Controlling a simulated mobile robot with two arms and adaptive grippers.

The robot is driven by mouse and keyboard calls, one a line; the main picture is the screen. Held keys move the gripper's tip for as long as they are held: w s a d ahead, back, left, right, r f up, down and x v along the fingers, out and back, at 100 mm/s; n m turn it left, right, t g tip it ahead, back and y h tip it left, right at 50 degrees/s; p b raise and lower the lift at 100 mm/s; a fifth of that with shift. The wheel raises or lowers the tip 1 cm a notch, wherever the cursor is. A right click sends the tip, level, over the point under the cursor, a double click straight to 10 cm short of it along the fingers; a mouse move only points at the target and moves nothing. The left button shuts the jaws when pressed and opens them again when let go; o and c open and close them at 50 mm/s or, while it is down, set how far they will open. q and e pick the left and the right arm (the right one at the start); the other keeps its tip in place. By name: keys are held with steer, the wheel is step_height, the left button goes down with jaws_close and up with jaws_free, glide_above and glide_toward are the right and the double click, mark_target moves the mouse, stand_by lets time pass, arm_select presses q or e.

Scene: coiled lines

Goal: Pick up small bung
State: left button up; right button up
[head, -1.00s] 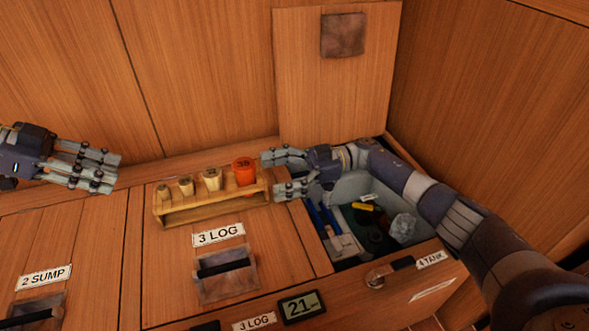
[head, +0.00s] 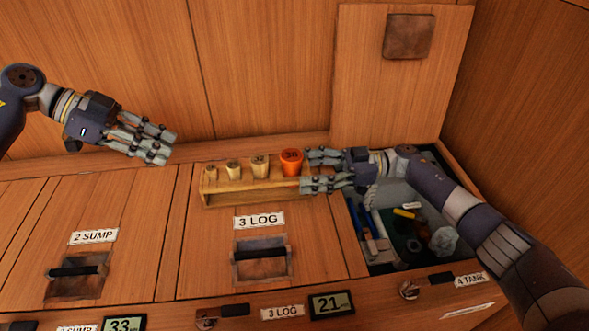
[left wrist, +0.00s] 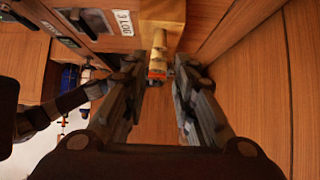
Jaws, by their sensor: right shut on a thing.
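Several bungs stand in a row in a small wooden rack (head: 225,195) on the counter. The pale bung at the left end (head: 211,173) is the smallest. Two larger pale bungs, a second (head: 234,167) and a third (head: 259,166), follow, then a big orange bung (head: 291,161) at the right end. My left gripper (head: 168,147) is open and empty, left of the rack and above the counter. In the left wrist view the rack (left wrist: 162,12) lies ahead between its spread fingers (left wrist: 154,68). My right gripper (head: 307,171) is shut on the rack's right end, beside the orange bung.
An open compartment (head: 372,268) at the right holds several tools and a crumpled pale lump (head: 443,240). Its raised lid (head: 400,90) leans on the back wall. Closed hatches with handles, such as the 3 LOG handle (head: 262,254), lie in front of the rack.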

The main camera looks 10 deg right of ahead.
arm_select(q)
steer(key=s+d+m+g+y, duration=0.1)
steer(key=s+d+m+y, duration=0.2)
steer(key=d+m, duration=0.2)
steer(key=m+t+y, duration=0.7)
steer(key=m+y, duration=0.2)
steer(key=m, duration=0.2)
glide_toward(211, 168)
steer(key=shift+x, duration=4.05)
steer(key=shift+s, duration=0.1)
steer(key=c, duration=0.4)
